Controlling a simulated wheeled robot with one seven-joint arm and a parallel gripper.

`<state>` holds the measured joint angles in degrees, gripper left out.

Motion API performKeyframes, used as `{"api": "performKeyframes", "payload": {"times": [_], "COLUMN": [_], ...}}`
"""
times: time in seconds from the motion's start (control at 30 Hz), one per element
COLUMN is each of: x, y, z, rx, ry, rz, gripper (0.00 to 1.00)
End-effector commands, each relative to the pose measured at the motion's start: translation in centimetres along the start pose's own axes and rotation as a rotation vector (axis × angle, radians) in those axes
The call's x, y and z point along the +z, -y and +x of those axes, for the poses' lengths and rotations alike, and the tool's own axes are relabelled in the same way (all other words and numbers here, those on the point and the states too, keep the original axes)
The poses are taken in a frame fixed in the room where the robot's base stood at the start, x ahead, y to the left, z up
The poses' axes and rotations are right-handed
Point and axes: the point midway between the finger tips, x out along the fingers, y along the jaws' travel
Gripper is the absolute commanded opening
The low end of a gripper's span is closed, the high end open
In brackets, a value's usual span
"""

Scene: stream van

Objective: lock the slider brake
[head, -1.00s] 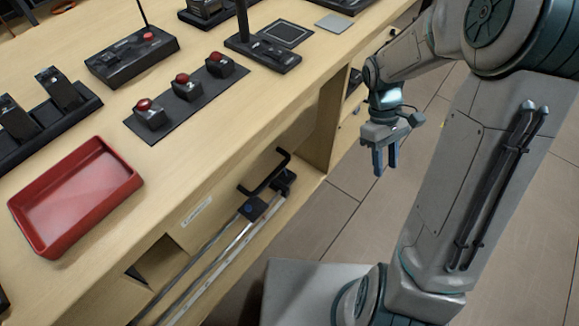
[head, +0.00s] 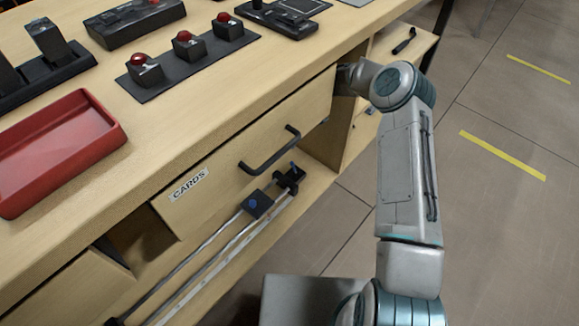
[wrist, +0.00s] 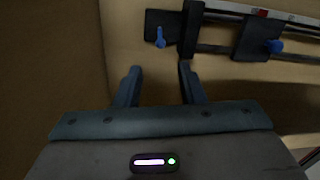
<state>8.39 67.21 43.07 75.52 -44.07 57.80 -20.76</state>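The slider is a pair of rails (head: 205,264) below the drawer, with a black carriage (head: 258,205) that has a blue part on top. A black end block (head: 290,178) stands at the rails' far end. In the wrist view, a black block with an upright blue lever (wrist: 160,37) is ahead of my gripper. A second black block (wrist: 255,40) with a blue knob (wrist: 275,46) is on the rails at the right. I cannot tell which blue part is the brake. My gripper (wrist: 160,76) is open and empty, short of the lever; it is hidden in the head view.
A drawer labelled CARDS (head: 188,185) with a black handle (head: 270,150) is above the rails. The countertop carries a red tray (head: 62,150) and red buttons (head: 183,36). A black pen-like item (head: 403,41) lies on the right shelf. Floor at the right is clear.

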Motion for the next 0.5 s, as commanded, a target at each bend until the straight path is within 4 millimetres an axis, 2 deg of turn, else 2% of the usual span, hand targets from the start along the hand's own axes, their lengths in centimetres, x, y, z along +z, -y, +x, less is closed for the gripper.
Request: {"api": "performKeyframes", "payload": {"times": [0.17,0.5], "x": [-0.1,-0.1], "y": [0.1,0.1], "z": [2.5,9.7], "rx": [-0.002,-0.002], "ry": [-0.001,-0.001], "rz": [0.000,-0.002], "gripper": [0.36,0.36]}}
